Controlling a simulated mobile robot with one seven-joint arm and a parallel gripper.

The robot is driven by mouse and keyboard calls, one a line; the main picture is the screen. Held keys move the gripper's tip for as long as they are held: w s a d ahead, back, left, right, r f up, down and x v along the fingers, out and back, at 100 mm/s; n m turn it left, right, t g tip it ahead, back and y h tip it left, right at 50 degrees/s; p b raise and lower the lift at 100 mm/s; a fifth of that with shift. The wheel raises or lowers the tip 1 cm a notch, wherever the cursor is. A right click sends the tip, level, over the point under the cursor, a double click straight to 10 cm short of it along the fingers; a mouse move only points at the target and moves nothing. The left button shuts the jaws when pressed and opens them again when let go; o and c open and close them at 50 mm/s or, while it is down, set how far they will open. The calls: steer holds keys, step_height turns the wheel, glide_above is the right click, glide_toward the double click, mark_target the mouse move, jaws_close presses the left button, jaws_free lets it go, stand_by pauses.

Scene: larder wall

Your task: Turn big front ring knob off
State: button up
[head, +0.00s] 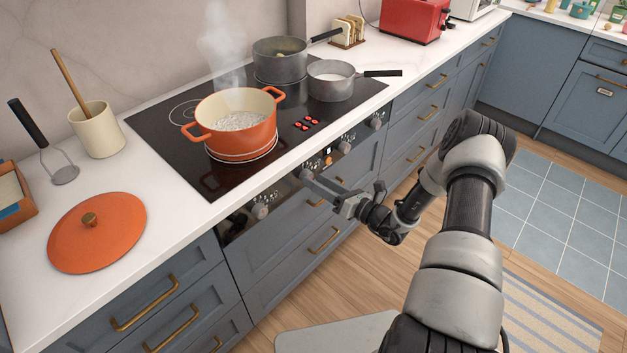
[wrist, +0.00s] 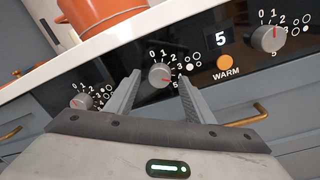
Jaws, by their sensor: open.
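A row of grey knobs with number scales runs along the black front panel (wrist: 205,45). One knob (wrist: 160,74) sits between my gripper's fingers in the wrist view, its red mark toward the lower right, near the 5. It also shows in the head view (head: 306,175), partly covered by the fingers. My gripper (wrist: 158,84) is open, one finger on each side of this knob; I cannot tell if they touch it. An orange pot (head: 238,122) steams on the lit front ring. Small ring icons beside the knobs are too small to match surely to a ring.
Other knobs sit to the left (wrist: 79,102) and right (wrist: 266,39). Between the middle and right knobs are a display reading 5 and an orange WARM button (wrist: 225,61). Two grey pans (head: 331,82) stand behind on the cooktop. Brass drawer handles (head: 324,241) stick out below.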

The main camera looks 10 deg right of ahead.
steer(key=shift+x, duration=1.05)
steer(key=c, duration=1.1)
steer(key=shift+o, duration=0.2)
